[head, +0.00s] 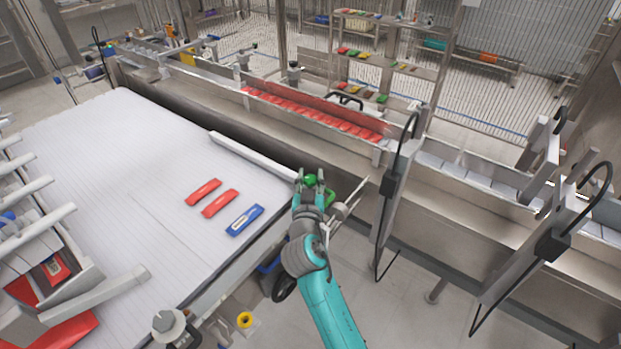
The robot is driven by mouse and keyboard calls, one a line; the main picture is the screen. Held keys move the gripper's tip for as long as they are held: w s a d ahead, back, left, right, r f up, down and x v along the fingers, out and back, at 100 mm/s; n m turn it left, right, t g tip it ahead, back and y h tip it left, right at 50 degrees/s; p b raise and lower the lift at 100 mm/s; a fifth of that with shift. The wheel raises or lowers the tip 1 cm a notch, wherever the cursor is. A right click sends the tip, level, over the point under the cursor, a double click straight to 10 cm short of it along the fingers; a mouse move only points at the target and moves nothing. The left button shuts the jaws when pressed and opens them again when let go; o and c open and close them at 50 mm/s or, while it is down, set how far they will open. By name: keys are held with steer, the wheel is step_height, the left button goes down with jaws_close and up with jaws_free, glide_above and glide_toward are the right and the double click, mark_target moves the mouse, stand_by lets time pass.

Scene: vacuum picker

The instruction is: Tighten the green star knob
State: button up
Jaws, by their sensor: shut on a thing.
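The green star knob (311,180) sits near the right corner of the white conveyor, by the end of a pale guide rail. My gripper (312,177) is at the knob, with its fingers around it and shut on it. Part of the knob is hidden by the fingers. My teal arm comes up from the bottom of the view, below the knob.
Two red packets (220,203) and a blue packet (244,220) lie on the white conveyor (110,170). The pale guide rail (250,155) ends beside my gripper. A metal trough (450,210) runs behind, with a black-cabled post (393,185) to the right.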

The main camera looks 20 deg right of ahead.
steer(key=shift+f+m+h, duration=0.1)
steer(key=shift+m+h, duration=0.3)
steer(key=shift+h, duration=0.2)
steer(key=o, duration=1.2)
steer(key=v, duration=1.2)
steer(key=shift+r, duration=0.25)
